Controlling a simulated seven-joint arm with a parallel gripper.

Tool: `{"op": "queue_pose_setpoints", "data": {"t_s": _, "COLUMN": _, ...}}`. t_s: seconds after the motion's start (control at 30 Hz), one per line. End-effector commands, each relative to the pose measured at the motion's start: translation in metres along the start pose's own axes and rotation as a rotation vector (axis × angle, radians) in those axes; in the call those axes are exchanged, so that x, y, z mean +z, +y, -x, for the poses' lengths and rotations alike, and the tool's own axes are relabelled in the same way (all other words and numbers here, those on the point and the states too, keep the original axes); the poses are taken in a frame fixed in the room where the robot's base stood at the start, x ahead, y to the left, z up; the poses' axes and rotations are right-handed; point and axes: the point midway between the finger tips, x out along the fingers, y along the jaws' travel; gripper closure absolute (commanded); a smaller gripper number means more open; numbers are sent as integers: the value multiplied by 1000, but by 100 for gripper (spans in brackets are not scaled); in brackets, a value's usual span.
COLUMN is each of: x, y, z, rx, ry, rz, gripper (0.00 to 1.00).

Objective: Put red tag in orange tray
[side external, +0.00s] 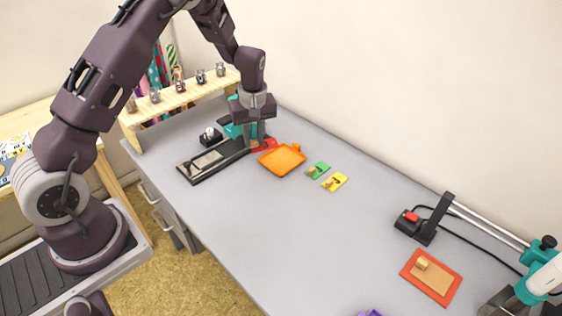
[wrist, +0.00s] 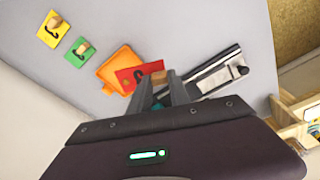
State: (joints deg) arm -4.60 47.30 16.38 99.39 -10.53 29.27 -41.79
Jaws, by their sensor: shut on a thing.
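The red tag (side external: 266,146) shows beside my gripper's fingers in the side view; it also shows in the wrist view (wrist: 128,78). It is a flat red plate with a small wooden knob. My gripper (side external: 254,144) is shut on the red tag by the knob, and its fingers show in the wrist view (wrist: 166,82). The orange tray (side external: 283,161) lies flat on the table, just right of the red tag in the side view. In the wrist view the red tag covers part of the tray (wrist: 112,65). The tag's height above the table is hard to tell.
A green tag (side external: 317,170) and a yellow tag (side external: 334,182) lie right of the tray. A black and metal device (side external: 213,158) stands close left of my gripper. A wooden rack (side external: 182,98) stands at the back. The table's middle is clear.

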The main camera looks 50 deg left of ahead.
Motion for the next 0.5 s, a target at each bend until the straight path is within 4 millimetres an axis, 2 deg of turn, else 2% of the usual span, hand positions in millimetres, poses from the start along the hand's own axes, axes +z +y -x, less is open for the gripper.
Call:
{"op": "queue_pose_setpoints", "data": {"t_s": 0.03, "x": -13, "y": 10, "z": -10, "rx": -19, "ry": 5, "rz": 97, "gripper": 100}}
{"op": "queue_pose_setpoints", "data": {"t_s": 0.1, "x": -28, "y": 23, "z": -16, "rx": -37, "ry": 4, "rz": 212, "gripper": 100}}
{"op": "queue_pose_setpoints", "data": {"t_s": 0.2, "x": -41, "y": 40, "z": -20, "rx": -52, "ry": 3, "rz": 316, "gripper": 100}}
{"op": "queue_pose_setpoints", "data": {"t_s": 0.4, "x": -50, "y": 63, "z": -22, "rx": -64, "ry": -1, "rz": 404, "gripper": 100}}
{"op": "queue_pose_setpoints", "data": {"t_s": 0.5, "x": -48, "y": 64, "z": -40, "rx": -69, "ry": -3, "rz": 414, "gripper": 100}}
